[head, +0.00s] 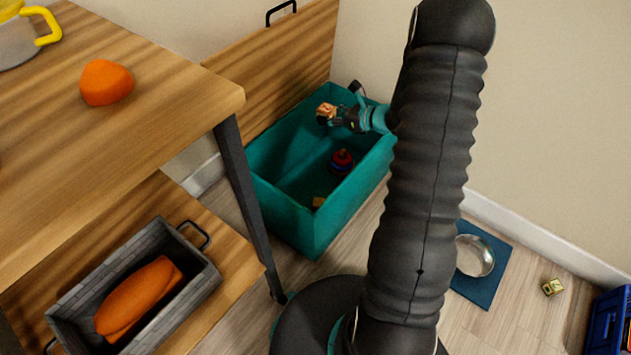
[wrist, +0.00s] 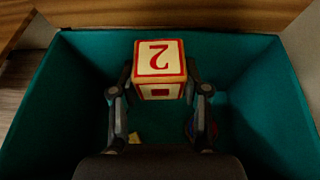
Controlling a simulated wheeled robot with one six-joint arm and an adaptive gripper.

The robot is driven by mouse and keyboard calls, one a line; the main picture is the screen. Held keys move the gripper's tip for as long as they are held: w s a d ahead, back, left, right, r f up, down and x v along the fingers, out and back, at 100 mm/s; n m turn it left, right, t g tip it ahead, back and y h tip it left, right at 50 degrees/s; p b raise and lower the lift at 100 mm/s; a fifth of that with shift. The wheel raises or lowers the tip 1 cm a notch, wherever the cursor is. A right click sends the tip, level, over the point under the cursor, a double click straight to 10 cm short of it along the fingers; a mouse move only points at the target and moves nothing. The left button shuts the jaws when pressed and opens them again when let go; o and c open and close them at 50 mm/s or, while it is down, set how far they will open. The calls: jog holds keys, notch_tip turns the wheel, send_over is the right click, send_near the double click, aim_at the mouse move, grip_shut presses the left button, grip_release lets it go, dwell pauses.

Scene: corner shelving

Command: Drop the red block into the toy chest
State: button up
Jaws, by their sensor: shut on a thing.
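The red block (wrist: 160,55) is a cream cube with red edges and a red 2 on its upper face. My gripper (wrist: 160,82) is shut on it, one finger at each side. In the head view the block (head: 326,112) and my gripper (head: 340,118) are small, over the toy chest. The toy chest (head: 330,222) is a teal open box with its wooden lid (head: 290,62) raised behind it. In the wrist view the teal walls (wrist: 55,100) surround the block and fingers. The block's exact height above the chest floor is hard to tell.
Inside the chest lie a red and blue round toy (head: 342,161) and a small yellow block (head: 318,202). A wooden shelf unit (head: 190,120) stands to the left. A metal bowl (head: 474,256) on a blue mat and a small patterned cube (head: 552,287) are on the floor.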

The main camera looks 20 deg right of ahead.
jog(key=shift+s+d+f+n+g, duration=0.15)
jog(key=shift+d+f, duration=0.1)
jog(key=shift+f, duration=0.35)
jog(key=shift+w+d+f+n+g, duration=0.1)
jog(key=shift+d+f+n+g, duration=0.1)
jog(key=shift+f, duration=0.35)
jog(key=shift+f+b, duration=1.9)
jog(key=shift+f, duration=0.85)
jog(key=o, duration=1.2)
jog(key=v, duration=1.2)
jog(key=shift+d+f, duration=0.1)
jog(key=shift+d, duration=0.05)
